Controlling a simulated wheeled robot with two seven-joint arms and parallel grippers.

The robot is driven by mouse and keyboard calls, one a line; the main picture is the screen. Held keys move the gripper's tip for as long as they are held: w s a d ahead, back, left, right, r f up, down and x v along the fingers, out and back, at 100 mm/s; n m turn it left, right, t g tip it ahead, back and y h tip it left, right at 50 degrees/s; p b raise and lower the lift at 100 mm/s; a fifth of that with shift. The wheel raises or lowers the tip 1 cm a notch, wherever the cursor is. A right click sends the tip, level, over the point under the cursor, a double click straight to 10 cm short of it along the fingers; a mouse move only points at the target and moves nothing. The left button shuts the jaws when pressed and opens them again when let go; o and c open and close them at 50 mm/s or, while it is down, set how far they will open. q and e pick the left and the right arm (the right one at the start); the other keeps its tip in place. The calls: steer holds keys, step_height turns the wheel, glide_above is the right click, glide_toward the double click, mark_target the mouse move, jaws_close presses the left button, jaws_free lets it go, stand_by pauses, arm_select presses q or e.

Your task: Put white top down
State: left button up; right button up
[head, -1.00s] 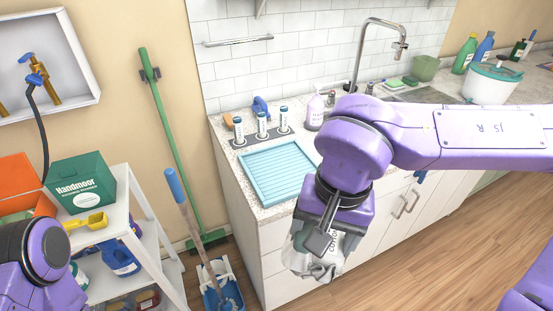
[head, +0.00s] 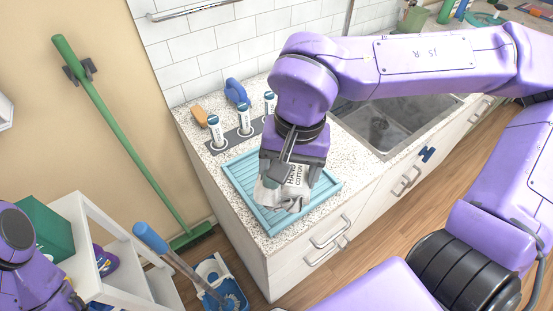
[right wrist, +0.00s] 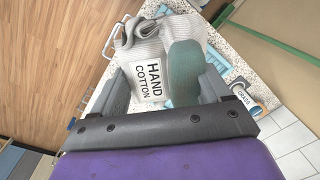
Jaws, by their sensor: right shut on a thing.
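The white top (head: 283,194) is a bunched white-grey cloth with a printed "HAND COTTON" label. My right gripper (head: 288,174) is shut on it from above, and the cloth hangs below the fingers. In the head view it appears over the right half of the light blue ribbed tray (head: 240,176) on the counter; I cannot tell if it touches the tray. The right wrist view shows the top (right wrist: 150,72) between the fingers of my right gripper (right wrist: 168,88), with a rounded green part beside the label. My left arm shows at the lower left, but its gripper is out of view.
Several white bottles (head: 216,131) stand in a grey holder behind the tray, near a blue object (head: 236,91). The sink (head: 385,125) is to the right. A white shelf (head: 85,215), a green broom (head: 110,120) and a blue-handled brush (head: 150,238) are at the left.

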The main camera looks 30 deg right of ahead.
steer(key=w, duration=0.1)
steer(key=w+d+f, duration=0.1)
steer(key=w+d+p, duration=0.1)
steer(key=shift+w+d+f, duration=0.1)
steer(key=shift+w+f, duration=0.1)
steer(key=shift+f, duration=0.05)
steer(key=w+f, duration=0.2)
steer(key=w+d+f, duration=0.1)
steer(key=w+f, duration=0.1)
steer(key=w+d+f, duration=0.1)
steer(key=w+f, duration=0.1)
steer(key=shift+w+f+p, duration=0.1)
steer(key=shift+f+p, duration=0.1)
steer(key=shift+p, duration=0.2)
steer(key=f, duration=0.3)
steer(key=shift+d+f, duration=0.2)
steer(key=shift+w+f, duration=0.15)
steer(key=shift+f, duration=0.1)
arm_select(q)
steer(key=r, duration=0.2)
steer(key=shift+s+r, duration=0.3)
steer(key=shift+r, duration=0.05)
arm_select(e)
steer(key=o, duration=1.5)
steer(key=shift+c, duration=0.2)
arm_select(q)
steer(key=shift+s, duration=0.1)
